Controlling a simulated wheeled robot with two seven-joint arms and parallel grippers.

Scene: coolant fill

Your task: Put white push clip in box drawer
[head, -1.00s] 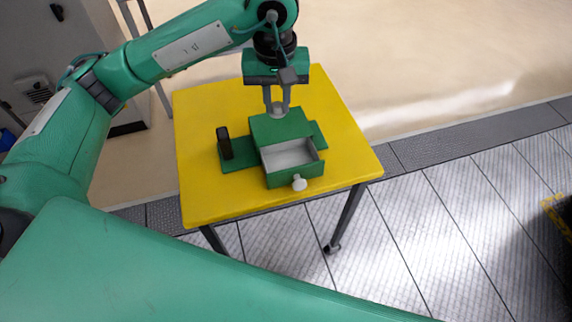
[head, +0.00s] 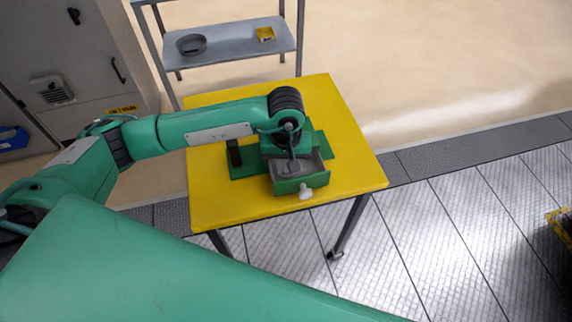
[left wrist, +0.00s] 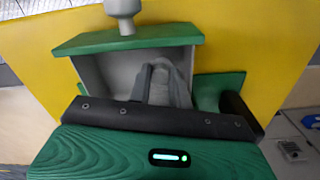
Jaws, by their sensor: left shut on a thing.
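The box (head: 318,140) is green and stands on a green base plate; my left arm hides much of it. Its drawer (head: 316,181) is pulled open, with a pale inside and a round white knob (head: 305,191). My left gripper (head: 291,168) points down over the open drawer. In the left wrist view its fingertips (left wrist: 163,78) reach down inside the drawer (left wrist: 125,41), between its walls. They are shut on a pale object that looks like the white push clip, mostly hidden by the fingers. I cannot tell whether it touches the drawer floor. My right gripper is out of view.
A dark upright block (head: 234,153) stands on the base plate left of the box. The yellow table (head: 225,205) is otherwise clear. Behind it, a grey shelf rack (head: 235,45) holds a round dish (head: 191,45) and a small yellow bin (head: 265,34).

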